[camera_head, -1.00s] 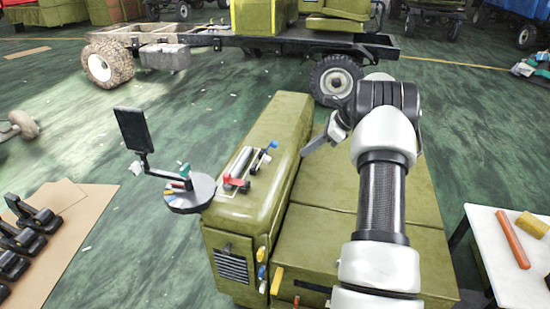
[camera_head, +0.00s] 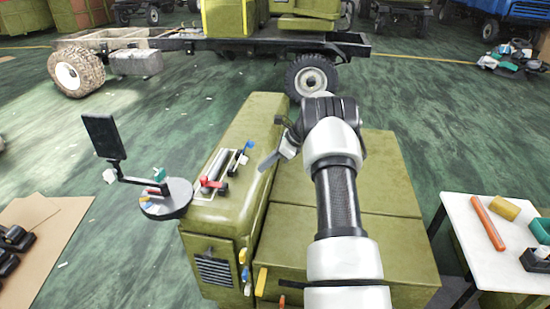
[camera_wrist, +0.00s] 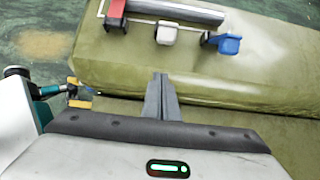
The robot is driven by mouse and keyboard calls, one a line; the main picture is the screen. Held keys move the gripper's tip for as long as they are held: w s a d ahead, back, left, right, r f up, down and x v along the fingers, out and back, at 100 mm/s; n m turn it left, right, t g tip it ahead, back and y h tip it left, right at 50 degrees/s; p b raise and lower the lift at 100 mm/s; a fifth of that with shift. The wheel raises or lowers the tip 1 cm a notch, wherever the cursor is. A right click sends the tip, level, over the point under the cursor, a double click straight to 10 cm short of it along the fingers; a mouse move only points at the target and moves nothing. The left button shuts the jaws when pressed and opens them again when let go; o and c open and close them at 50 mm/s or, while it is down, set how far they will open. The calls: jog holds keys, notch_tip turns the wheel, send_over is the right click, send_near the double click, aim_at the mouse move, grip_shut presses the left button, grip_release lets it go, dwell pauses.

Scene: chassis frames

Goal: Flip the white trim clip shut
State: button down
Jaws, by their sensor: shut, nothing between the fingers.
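The white trim clip (camera_wrist: 166,33) sits between a red clip (camera_wrist: 116,14) and a blue clip (camera_wrist: 222,43), beside a grey bar (camera_wrist: 190,10) on the olive cabinet (camera_wrist: 250,75). In the head view the white clip (camera_head: 243,158) is small, just below the blue one. I cannot tell clearly whether its flap is raised. My gripper (camera_wrist: 161,80) is shut and empty. Its fingertips point toward the clip row and appear short of the white clip, not touching it. In the head view my gripper (camera_head: 264,165) is at the right edge of the cabinet's rounded top.
A round grey tray with a black screen (camera_head: 103,136) stands left of the cabinet. A white table (camera_head: 470,222) with an orange tube (camera_head: 488,224) stands at right. A cardboard sheet (camera_head: 60,225) with black parts lies at left. Green floor is open behind the cabinet.

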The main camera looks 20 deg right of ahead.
jog(key=shift+w+a+r, duration=0.5)
jog(key=shift+a+r, duration=0.05)
jog(key=shift+a, duration=0.1)
jog(key=shift+w+a+r, duration=0.45)
jog(key=shift+a+r, duration=0.05)
jog(key=shift+a, duration=0.15)
jog(key=shift+r, duration=0.1)
